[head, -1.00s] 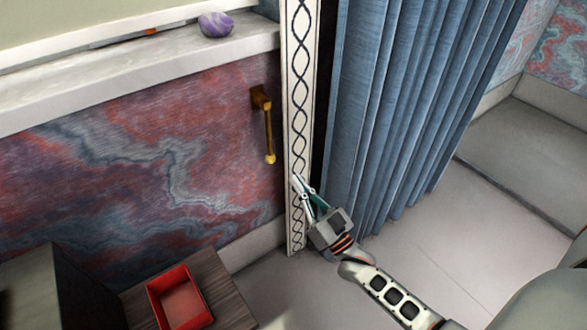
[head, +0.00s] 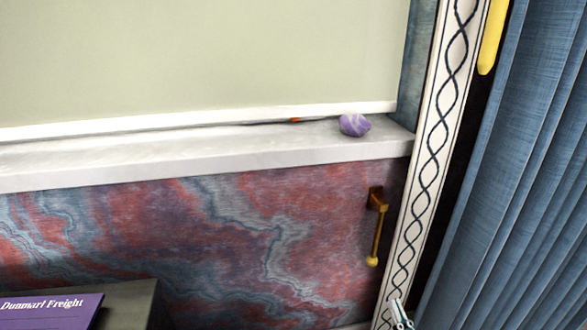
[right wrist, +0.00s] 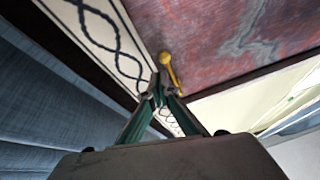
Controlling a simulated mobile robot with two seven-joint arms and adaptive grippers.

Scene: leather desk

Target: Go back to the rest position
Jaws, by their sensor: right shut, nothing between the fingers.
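My right gripper (head: 396,302) shows only at the bottom edge of the head view, in front of the lower part of a white trim strip with a dark twisted pattern (head: 432,150). In the right wrist view its green fingers (right wrist: 158,97) come together at the tips, shut and empty. The yellow knobbed end of a wall handle (right wrist: 166,60) appears just beyond the fingertips there; the gripper is not holding it. The rest of my right arm is out of the head view. My left gripper is not in view.
A brass handle (head: 376,228) hangs on the marbled wall. A purple stone (head: 354,125) sits on the white sill (head: 250,150). A blue curtain (head: 530,170) hangs at right, with a yellow bar (head: 493,38) beside it. A purple box (head: 50,311) is at bottom left.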

